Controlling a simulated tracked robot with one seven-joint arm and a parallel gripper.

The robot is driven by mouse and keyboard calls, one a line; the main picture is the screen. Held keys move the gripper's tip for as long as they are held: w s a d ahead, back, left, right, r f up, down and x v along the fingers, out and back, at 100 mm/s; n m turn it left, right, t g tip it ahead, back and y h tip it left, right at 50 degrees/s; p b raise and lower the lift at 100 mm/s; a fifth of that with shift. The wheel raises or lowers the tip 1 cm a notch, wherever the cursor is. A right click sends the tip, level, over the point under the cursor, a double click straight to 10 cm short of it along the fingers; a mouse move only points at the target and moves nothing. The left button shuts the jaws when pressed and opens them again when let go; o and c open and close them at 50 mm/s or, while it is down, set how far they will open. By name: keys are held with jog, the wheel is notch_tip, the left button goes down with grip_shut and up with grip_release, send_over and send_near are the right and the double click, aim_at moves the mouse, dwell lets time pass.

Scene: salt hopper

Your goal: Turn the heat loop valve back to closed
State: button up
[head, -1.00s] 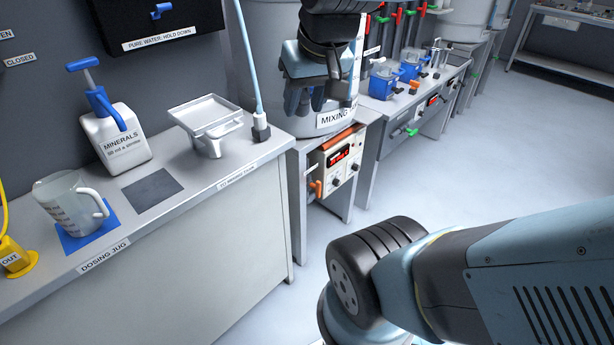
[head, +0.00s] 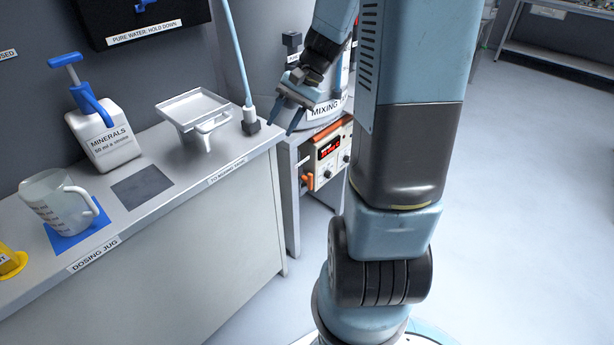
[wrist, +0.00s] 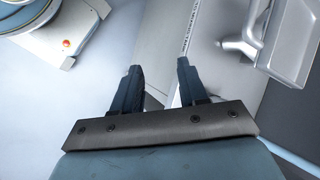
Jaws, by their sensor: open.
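My gripper (head: 281,126) is open and empty, with its fingers pointing down near the right end of the counter. In the wrist view its two fingers (wrist: 158,78) are apart, with only the counter edge and floor beyond them. I cannot identify the heat loop valve for certain. A small orange handle (head: 308,181) shows at the left side of a control box (head: 328,155) with a red display, below the mixing tank (head: 272,55). The gripper is above and left of this handle, not touching it. My arm hides the area right of the box.
The counter (head: 160,215) holds a measuring jug (head: 55,203), a minerals pump bottle (head: 102,135) and a metal tray (head: 193,108), which also shows in the wrist view (wrist: 290,45). A pale blue hose (head: 236,55) stands at the counter's end. The floor (head: 520,200) at right is clear.

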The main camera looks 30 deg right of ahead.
jog(key=w+d+f+m+t+y, duration=0.2)
jog(key=w+d+f+m+t, duration=0.15)
jog(key=d+f+m, duration=0.45)
jog(key=w+d+f+m+t+y, duration=0.1)
jog(key=w+d+f+m+t, duration=0.2)
jog(key=f, duration=0.9)
jog(key=w+d+f+m+t+y, duration=0.1)
jog(key=d+f+m+t+y, duration=0.1)
jog(key=d+f+m+t, duration=0.6)
jog(key=m+t+h, duration=0.2)
jog(key=m+h, duration=0.4)
send_near(312, 181)
jog(key=x, duration=1.1)
jog(key=shift+w, duration=0.2)
jog(key=shift+c, duration=0.4)
